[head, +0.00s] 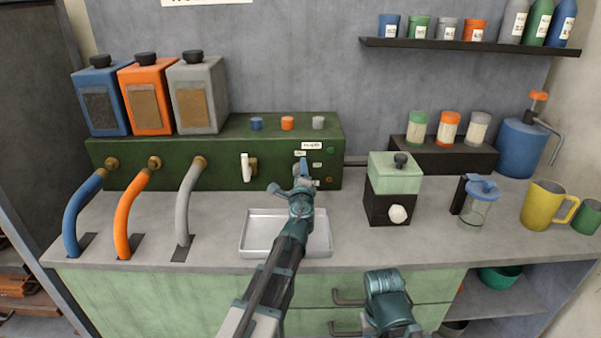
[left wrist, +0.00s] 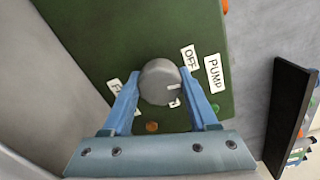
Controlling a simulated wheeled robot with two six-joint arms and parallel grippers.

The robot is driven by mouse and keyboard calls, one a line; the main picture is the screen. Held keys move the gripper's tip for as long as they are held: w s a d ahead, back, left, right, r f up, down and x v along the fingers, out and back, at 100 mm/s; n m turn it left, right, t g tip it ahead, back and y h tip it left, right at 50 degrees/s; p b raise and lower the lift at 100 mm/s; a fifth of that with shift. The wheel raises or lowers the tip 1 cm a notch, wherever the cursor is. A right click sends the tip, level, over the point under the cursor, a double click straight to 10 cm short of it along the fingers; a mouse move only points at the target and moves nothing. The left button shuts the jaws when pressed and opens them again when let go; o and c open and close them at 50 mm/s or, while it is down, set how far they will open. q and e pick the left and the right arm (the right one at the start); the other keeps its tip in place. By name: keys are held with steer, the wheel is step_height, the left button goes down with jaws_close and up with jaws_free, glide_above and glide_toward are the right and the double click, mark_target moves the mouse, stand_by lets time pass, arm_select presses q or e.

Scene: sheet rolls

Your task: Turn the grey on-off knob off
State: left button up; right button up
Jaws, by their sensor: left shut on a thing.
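The grey knob (left wrist: 155,88) is round, with a white pointer mark at its right side in the left wrist view. It sits on the dark green panel (left wrist: 92,38) near an OFF label (left wrist: 190,57) and a PUMP label (left wrist: 214,73). My left gripper (left wrist: 160,92) is shut on the knob, with one blue finger on each side. In the head view my left gripper (head: 304,172) reaches the right part of the green housing (head: 220,150) and hides the knob. Only a teal part of my right arm shows at the bottom; its fingers are not visible.
A metal tray (head: 252,250) lies below my left arm. A white lever (head: 246,168) is left of my gripper. A green-and-black machine (head: 393,175), a lidded jug (head: 478,208) and a yellow mug (head: 540,205) stand to the right. Coloured hoses (head: 186,205) rise at left.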

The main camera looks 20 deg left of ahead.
arm_select(q)
steer(key=shift+n, duration=0.9)
steer(key=o, duration=1.4)
steer(key=shift+c, duration=0.2)
steer(key=shift+s, duration=0.15)
